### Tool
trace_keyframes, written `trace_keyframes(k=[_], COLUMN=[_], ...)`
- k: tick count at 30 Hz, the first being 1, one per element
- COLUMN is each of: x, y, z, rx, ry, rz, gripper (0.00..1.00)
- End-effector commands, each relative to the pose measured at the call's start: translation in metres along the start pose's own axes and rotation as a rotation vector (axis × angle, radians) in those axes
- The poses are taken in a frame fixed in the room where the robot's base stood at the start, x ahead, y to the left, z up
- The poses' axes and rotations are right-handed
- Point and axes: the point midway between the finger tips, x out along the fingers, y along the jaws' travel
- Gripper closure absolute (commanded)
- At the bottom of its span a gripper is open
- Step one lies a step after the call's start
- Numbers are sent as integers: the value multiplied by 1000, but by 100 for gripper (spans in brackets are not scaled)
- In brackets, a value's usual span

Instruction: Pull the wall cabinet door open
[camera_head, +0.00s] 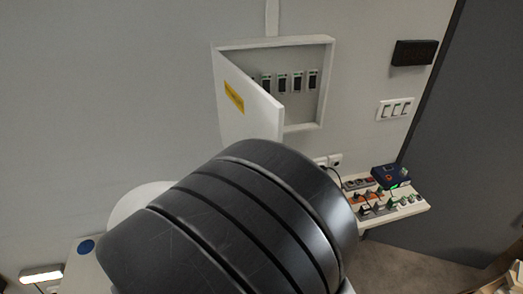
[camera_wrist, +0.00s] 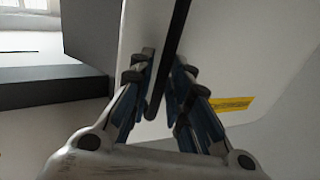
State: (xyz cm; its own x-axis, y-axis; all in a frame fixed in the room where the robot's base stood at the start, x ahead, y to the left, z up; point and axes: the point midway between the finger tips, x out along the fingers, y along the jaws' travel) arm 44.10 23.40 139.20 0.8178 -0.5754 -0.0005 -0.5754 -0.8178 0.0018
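The white wall cabinet (camera_head: 325,44) hangs on the grey wall in the head view. Its door (camera_head: 238,112) is swung partly open, hinged on the left, with a yellow label on it. Breaker-like modules show inside. In the wrist view the door (camera_wrist: 235,55) fills the right side, with a long dark handle (camera_wrist: 177,30) running along it. My gripper (camera_wrist: 162,76) has its fingers on both sides of the handle, with little or no gap, and looks shut on it. In the head view my dark arm link hides the gripper, the handle and the door's lower part.
A small shelf (camera_head: 428,205) with tools and a blue device (camera_head: 389,176) stands below right of the cabinet. A black box (camera_head: 414,52) and a switch plate (camera_head: 395,108) are on the wall to the right. Wall left of the door is clear.

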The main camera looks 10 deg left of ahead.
Motion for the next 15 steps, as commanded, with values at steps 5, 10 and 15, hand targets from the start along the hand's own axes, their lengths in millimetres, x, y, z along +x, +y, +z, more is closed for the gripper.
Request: trace_keyframes(k=[5, 10, 15], x=[-32, -56, -65], y=[-1, -1, 0], z=[0, 0, 0], rx=[-1, -1, -2], ry=[0, -1, 0], rz=[-6, -4, -1], gripper=[83, 83, 83])
